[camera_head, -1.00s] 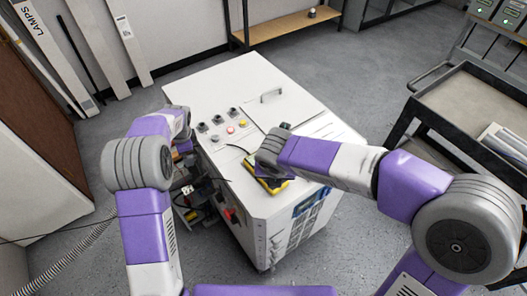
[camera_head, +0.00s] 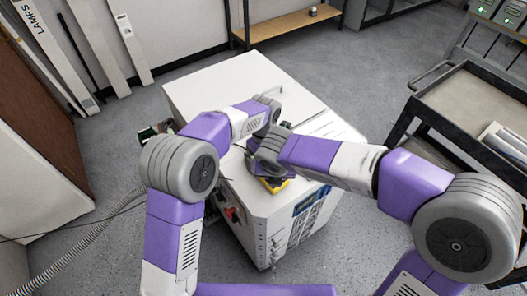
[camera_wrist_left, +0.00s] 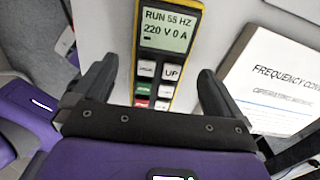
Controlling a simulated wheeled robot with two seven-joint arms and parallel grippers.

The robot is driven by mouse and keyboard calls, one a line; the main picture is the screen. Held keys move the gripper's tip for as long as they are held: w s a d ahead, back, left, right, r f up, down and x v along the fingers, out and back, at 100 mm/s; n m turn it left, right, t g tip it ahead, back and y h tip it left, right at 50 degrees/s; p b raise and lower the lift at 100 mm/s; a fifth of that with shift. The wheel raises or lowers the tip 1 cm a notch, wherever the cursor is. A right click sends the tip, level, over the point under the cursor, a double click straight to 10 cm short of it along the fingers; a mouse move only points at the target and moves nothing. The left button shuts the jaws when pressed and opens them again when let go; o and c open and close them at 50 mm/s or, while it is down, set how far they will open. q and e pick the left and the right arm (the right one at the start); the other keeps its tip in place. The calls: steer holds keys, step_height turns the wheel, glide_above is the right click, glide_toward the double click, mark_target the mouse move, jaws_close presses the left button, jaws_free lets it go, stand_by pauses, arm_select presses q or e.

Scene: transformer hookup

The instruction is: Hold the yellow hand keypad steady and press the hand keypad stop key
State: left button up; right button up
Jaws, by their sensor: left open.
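The yellow hand keypad (camera_head: 275,185) lies on top of the white cabinet near its front edge, partly hidden by my right arm. In the left wrist view the keypad (camera_wrist_left: 166,45) faces me, its screen reading RUN 55 HZ, 220 V 0 A. A white UP key (camera_wrist_left: 171,73), a green key (camera_wrist_left: 142,88) and a red key (camera_wrist_left: 140,102) show below; the red key's label is too small to read. My left gripper (camera_wrist_left: 152,82) is open, its fingers apart on either side of the keypad in this view.
The white cabinet (camera_head: 210,85) fills the middle. A paper booklet headed FREQUENCY CON... (camera_wrist_left: 275,85) lies right of the keypad. A dark cart (camera_head: 455,100) stands at right.

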arm_select(q)
steer(key=shift+f, duration=1.9)
steer(key=c, duration=1.3)
steer(key=shift+c, duration=0.2)
arm_select(e)
jaws_close()
